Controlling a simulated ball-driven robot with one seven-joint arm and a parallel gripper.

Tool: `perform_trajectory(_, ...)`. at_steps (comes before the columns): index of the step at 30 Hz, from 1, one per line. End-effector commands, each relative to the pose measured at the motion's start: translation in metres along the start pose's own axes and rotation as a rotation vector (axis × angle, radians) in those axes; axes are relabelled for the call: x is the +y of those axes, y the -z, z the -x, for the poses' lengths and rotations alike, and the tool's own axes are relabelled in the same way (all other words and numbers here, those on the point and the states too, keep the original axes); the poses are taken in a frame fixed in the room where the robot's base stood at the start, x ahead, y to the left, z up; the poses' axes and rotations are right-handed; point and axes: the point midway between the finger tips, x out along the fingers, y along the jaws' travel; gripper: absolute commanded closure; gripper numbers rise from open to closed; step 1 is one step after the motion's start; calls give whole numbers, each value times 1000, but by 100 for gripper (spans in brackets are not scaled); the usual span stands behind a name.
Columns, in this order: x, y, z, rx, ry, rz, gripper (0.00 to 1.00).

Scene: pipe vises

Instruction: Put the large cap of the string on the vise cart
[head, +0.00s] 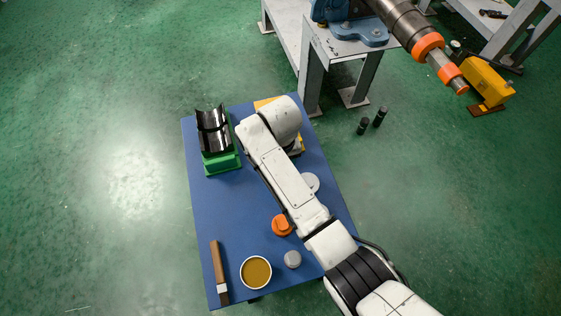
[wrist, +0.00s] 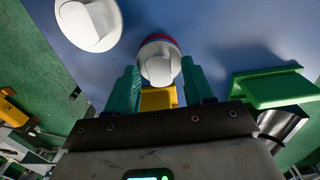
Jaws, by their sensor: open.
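In the wrist view my gripper (wrist: 160,72) is open, its two green fingers apart. A pale rounded cap with a red rim (wrist: 158,62) shows between and just past the fingertips; I cannot tell whether they touch it. A larger-looking pale cap (wrist: 88,24) lies on the blue cart top beside it. In the head view my arm hides my gripper and the red-rimmed cap. A light grey cap (head: 311,182) shows partly beside my arm on the blue cart (head: 232,205). The pipe string (head: 403,22) with orange collars is at top right in a blue vise (head: 365,30).
On the cart are a green stand with dark half shells (head: 221,162), an orange cap (head: 282,225), a small grey cap (head: 292,260), a tin (head: 256,272), a brush (head: 217,270) and a partly hidden yellow item (wrist: 158,99). The floor at left is clear.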

Motion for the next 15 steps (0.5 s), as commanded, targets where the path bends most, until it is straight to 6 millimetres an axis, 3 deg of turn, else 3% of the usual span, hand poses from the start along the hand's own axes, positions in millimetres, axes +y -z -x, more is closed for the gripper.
perform_trajectory(5,0,1,17,3,1,0,48)
perform_trajectory(15,0,2,85,5,1,0,48)
